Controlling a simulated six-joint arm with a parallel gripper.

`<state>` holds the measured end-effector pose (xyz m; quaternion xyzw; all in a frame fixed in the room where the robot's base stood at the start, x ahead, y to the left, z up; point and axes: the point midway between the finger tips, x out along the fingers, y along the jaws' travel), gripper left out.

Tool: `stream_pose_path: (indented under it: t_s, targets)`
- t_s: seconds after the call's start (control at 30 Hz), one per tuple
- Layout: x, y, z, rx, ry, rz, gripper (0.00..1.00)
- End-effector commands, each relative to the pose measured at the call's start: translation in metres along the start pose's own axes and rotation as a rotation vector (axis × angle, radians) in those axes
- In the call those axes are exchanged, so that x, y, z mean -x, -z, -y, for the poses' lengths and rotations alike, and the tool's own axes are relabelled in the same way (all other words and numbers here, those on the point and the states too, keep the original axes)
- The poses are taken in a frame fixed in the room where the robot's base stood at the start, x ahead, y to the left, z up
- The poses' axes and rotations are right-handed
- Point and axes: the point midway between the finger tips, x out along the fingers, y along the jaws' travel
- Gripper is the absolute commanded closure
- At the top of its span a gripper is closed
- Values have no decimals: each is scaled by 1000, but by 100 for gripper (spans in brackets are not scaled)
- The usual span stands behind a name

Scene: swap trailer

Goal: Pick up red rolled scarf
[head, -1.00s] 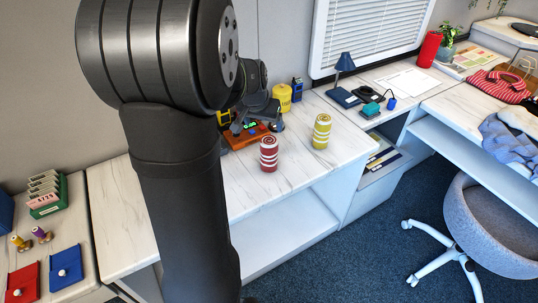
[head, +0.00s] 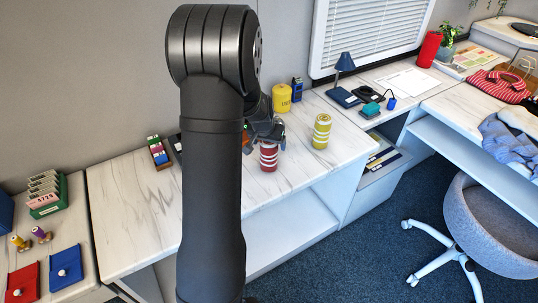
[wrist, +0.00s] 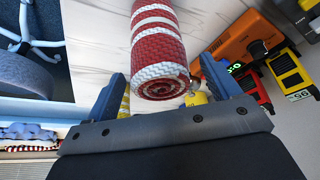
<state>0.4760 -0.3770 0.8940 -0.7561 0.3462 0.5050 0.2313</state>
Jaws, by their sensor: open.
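The red rolled scarf (head: 269,156), with white stripes, stands upright on the white marbled counter (head: 130,222) in the head view. In the wrist view the red scarf (wrist: 159,55) fills the upper middle, its coiled end facing the camera. My gripper (wrist: 162,80) is open, with one blue finger on each side of the scarf's near end. I cannot tell whether the fingers touch it. In the head view my gripper (head: 268,130) is close behind the scarf, partly hidden by my arm.
A yellow striped roll (head: 321,131) stands to the right of the red one. A yellow canister (head: 281,98) is behind. In the wrist view an orange device (wrist: 235,40) and a yellow-black block (wrist: 287,72) lie to the right. Bare counter lies left of my arm.

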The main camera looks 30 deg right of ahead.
Motion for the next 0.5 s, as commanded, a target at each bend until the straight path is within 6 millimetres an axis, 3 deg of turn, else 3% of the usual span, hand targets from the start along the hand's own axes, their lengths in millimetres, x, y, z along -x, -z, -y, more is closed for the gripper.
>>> stream_pose_path:
  t_s: [0.2, 0.5]
  targets:
    - [-26, 0, 0, 0, 1, 1, 18]
    - [-30, 0, 0, 0, 1, 0, 18]
